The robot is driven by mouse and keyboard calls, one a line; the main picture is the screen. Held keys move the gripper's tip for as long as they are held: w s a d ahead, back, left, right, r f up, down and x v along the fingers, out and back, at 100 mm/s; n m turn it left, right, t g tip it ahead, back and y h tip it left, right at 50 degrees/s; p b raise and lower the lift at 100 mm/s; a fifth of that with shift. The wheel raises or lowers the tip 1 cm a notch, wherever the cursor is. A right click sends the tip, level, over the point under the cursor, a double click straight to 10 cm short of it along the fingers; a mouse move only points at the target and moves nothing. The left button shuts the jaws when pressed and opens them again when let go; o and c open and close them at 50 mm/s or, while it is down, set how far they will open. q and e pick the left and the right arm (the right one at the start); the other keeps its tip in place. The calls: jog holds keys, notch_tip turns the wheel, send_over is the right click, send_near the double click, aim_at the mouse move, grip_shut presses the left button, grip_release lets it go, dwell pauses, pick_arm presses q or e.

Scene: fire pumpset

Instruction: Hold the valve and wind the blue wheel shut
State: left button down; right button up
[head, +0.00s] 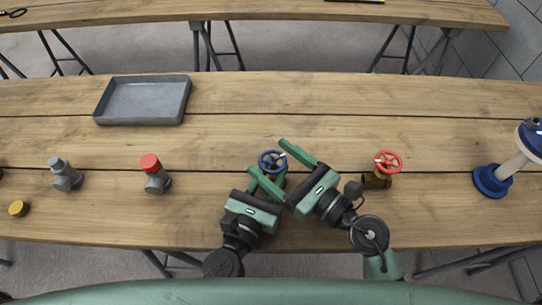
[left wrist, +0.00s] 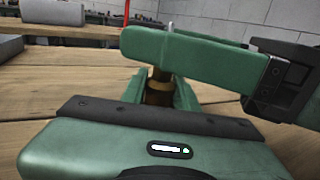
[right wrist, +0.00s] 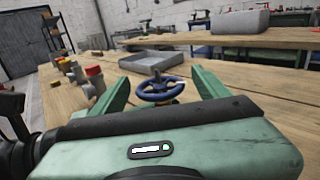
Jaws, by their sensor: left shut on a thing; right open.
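The blue wheel (head: 272,160) tops a brass valve at the table's middle. In the right wrist view the blue wheel (right wrist: 160,90) lies between my right gripper's two spread fingers. My right gripper (head: 268,157) is open around the wheel. My left gripper (left wrist: 160,88) is shut on the brass valve body (left wrist: 158,94), below the wheel. In the left wrist view a right-gripper finger crosses in front and hides the wheel. In the head view both grippers hide most of the valve body.
A second valve with a red wheel (head: 388,162) stands to the right. A blue-based stand (head: 490,181) is farther right. A red-capped fitting (head: 156,174), a grey fitting (head: 66,175) and a yellow cap (head: 18,208) are left. A grey tray (head: 143,99) lies back left.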

jog(key=shift+w+a, duration=0.35)
jog(key=shift+a, duration=0.1)
jog(key=c, duration=1.4)
jog(key=shift+o, duration=0.2)
jog(key=shift+m+t+h, duration=1.5)
jog(key=shift+h, duration=0.3)
jog(key=shift+d, duration=0.1)
jog(key=o, duration=1.4)
jog(key=shift+c, duration=0.2)
